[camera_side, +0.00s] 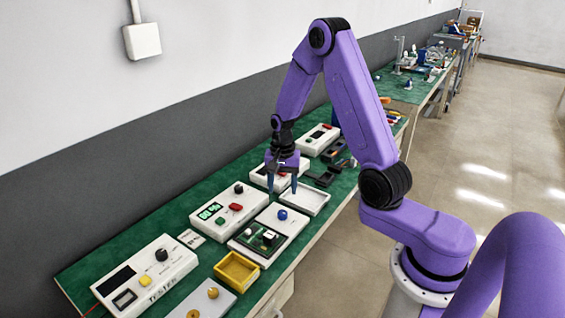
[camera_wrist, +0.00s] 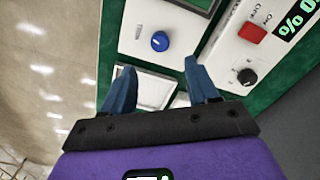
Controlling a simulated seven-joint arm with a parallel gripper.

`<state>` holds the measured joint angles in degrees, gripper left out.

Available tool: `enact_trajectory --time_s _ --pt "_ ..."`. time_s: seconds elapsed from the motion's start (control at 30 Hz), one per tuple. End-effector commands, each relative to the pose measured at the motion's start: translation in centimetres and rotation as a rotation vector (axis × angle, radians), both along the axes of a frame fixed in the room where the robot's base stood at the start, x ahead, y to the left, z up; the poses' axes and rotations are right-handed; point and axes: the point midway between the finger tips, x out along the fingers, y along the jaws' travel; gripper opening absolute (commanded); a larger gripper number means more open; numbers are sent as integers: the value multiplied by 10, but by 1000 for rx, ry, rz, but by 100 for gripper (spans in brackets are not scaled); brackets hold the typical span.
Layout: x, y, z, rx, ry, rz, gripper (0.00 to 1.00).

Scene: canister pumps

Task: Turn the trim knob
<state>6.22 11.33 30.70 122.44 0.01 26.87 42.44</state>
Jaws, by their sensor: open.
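A blue knob (camera_side: 282,214) stands on a white panel (camera_side: 246,252) with a green board; it also shows in the wrist view (camera_wrist: 160,41). A black knob (camera_side: 239,188) sits on the white box with a lit green display (camera_side: 209,211) and shows in the wrist view too (camera_wrist: 247,77). I cannot tell by any readable label which one is the trim knob. My gripper (camera_side: 282,187) is open and empty, pointing down above the bench, just beyond the blue knob. In the wrist view its fingers (camera_wrist: 160,72) are apart, with the blue knob ahead between them, untouched.
A white tray (camera_side: 316,203) lies under and right of my gripper. The display box has a red button (camera_side: 235,206). A yellow bin (camera_side: 237,270) and a tester box (camera_side: 148,276) stand nearer the camera. More boxes and dark parts crowd the bench beyond.

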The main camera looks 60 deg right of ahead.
Motion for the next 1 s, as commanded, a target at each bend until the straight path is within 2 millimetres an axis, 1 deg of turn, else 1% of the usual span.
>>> enact_trajectory --time_s 0.03,0.2,0.4,0.6,1.0 --pt "1 0 10 -2 -6 0 59" --pt "1 0 40 -2 -6 0 59" --pt "1 0 67 -2 -5 0 59" --pt "0 0 77 0 -1 0 59" --pt "0 0 78 0 0 0 59"
